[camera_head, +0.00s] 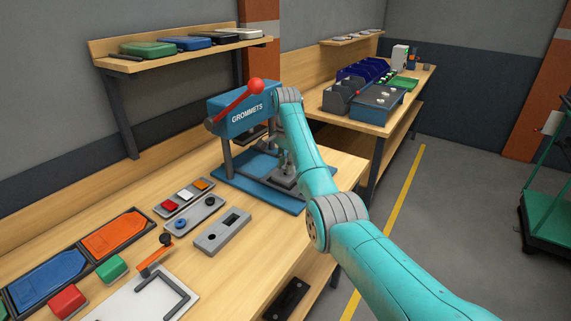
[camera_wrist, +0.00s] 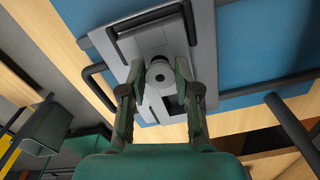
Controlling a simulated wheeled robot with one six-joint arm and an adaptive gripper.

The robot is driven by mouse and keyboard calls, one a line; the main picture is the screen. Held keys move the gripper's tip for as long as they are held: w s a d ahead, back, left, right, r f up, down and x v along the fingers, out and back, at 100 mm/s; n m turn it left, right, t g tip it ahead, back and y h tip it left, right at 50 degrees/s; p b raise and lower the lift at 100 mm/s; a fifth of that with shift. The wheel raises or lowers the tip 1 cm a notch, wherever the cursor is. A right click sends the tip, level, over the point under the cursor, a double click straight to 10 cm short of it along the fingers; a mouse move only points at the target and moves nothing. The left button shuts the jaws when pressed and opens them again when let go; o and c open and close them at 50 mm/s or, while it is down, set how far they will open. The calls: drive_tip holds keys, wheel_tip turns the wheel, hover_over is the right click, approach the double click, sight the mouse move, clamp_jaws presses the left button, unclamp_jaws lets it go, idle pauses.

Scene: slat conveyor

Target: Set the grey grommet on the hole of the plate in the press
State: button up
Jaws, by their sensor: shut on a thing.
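The grey grommet (camera_wrist: 159,74) is a small ring between my gripper's (camera_wrist: 160,70) two fingertips in the wrist view. My gripper is shut on it, over the grey plate (camera_wrist: 143,42) in the press. The plate's hole is hidden beneath the grommet or fingers, and I cannot tell whether the grommet touches the plate.
Black bars (camera_wrist: 190,22) flank the plate, and the blue press base (camera_wrist: 240,45) surrounds it.

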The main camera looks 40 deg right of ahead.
drive_tip(key=shift+f, duration=0.5)
idle(1.5)
drive_tip(key=o, duration=0.8)
drive_tip(key=shift+o, duration=0.2)
